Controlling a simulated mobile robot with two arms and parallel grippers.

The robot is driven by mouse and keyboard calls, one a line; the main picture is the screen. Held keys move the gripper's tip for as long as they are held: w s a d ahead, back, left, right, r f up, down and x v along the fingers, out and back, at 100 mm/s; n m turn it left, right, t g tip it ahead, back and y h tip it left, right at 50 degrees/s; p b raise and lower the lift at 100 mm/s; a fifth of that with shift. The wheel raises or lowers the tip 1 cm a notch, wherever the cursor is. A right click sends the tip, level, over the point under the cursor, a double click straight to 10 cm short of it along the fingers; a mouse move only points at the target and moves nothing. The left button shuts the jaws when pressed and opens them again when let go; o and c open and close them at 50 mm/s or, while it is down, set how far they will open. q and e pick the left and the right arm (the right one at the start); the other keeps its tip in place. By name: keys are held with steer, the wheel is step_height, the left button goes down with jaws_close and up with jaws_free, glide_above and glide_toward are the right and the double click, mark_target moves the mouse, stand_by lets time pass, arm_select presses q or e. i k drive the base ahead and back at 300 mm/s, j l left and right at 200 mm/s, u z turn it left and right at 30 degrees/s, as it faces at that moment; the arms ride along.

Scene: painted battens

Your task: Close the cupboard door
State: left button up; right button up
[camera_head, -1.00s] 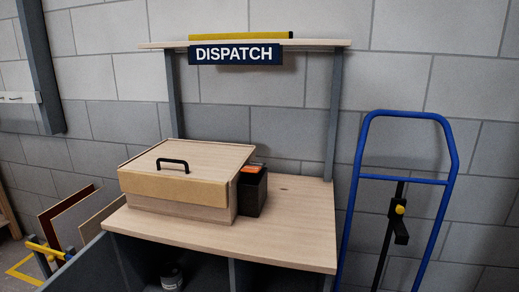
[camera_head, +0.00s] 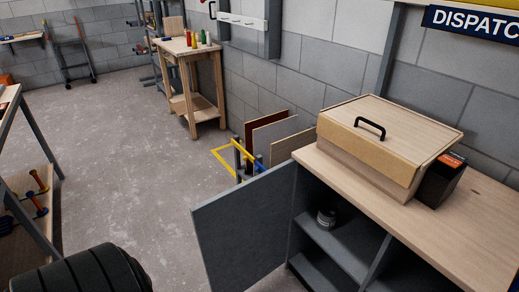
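The cupboard door (camera_head: 238,230) is a flat grey panel. It stands wide open, swung out to the left from the left front edge of the cupboard (camera_head: 376,262). The cupboard is grey inside, under a pale wooden top (camera_head: 465,236). Its open front shows a shelf (camera_head: 335,243) with a small dark can (camera_head: 326,217) on it. The lower edge of the door runs close to the bottom of the picture. Neither of my grippers is in view.
A wooden box (camera_head: 385,140) with a black handle and a dark box (camera_head: 440,180) stand on the top. Boards in a rack (camera_head: 262,140) stand behind the door. A dark ribbed shape (camera_head: 85,272) fills the lower left. The floor (camera_head: 130,190) left of the door is clear.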

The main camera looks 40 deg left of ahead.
mark_target(242, 231)
steer(key=j+z, duration=0.15)
steer(key=j, duration=0.35)
steer(key=j+z, duration=0.1)
steer(key=j, duration=0.45)
steer(key=k+j+z, duration=0.15)
steer(key=j, duration=0.35)
steer(key=j+z, duration=0.1)
steer(key=j, duration=0.4)
steer(key=k+j+z, duration=0.15)
steer(key=j, duration=0.35)
steer(key=k+j+z, duration=0.1)
steer(key=j, duration=0.4)
steer(key=k+j+z, duration=0.15)
steer(key=j, duration=0.3)
steer(key=k+j+z, duration=0.1)
steer(key=j, duration=0.4)
steer(key=k, duration=0.05)
